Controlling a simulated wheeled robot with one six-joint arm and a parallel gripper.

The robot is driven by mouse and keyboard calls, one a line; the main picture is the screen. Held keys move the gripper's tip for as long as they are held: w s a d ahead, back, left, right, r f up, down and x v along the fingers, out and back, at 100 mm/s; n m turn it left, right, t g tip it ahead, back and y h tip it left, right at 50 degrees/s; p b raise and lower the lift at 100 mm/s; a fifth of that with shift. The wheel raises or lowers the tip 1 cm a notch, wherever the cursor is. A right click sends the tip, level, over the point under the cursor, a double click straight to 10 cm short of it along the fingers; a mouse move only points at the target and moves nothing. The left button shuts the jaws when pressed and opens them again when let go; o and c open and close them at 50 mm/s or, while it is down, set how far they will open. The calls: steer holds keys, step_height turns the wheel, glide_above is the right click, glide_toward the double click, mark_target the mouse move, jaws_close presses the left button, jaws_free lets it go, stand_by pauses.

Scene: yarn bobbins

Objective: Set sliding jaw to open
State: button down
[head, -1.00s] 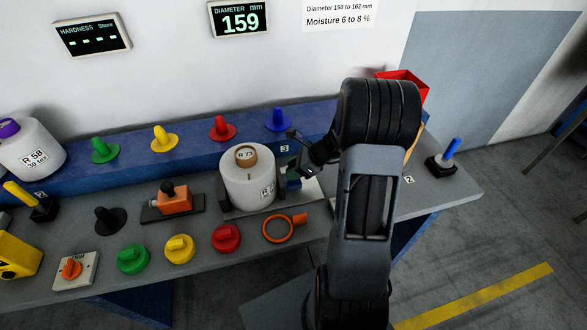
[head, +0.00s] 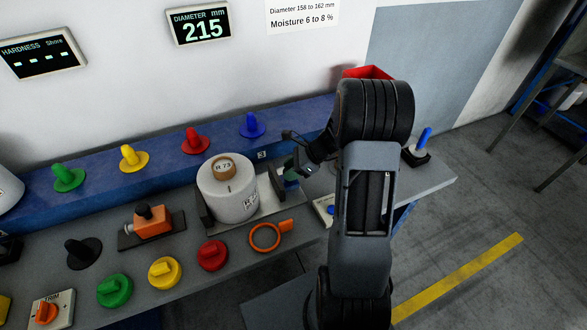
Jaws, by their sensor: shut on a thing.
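The diameter gauge has a pale bed (head: 280,203) on the grey bench, with a white bobbin marked R 73 (head: 228,192) standing upright on it. The sliding jaw (head: 280,176) is at the right of the bobbin, with a gap between them. My gripper (head: 293,172) is shut on the sliding jaw; its fingertips and the grip point are small and partly hidden by my arm. The diameter display (head: 199,25) on the wall reads 215 mm.
An orange ring with a handle (head: 266,236) lies in front of the gauge. Red (head: 213,254), yellow (head: 164,272) and green (head: 115,290) knobs line the bench's front. An orange block device (head: 152,222) stands left of the gauge. A red bin (head: 367,72) is behind my arm.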

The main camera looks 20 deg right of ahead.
steer(key=shift+d, duration=0.1)
steer(key=c, duration=0.8)
jaws_free()
steer(key=shift+d, duration=0.15)
steer(key=shift+c, duration=0.2)
steer(key=shift+o, duration=0.6)
steer(key=v, duration=1.3)
steer(key=shift+s+d+r+b, duration=0.15)
steer(key=shift+r+b, duration=0.15)
steer(key=shift+b, duration=0.15)
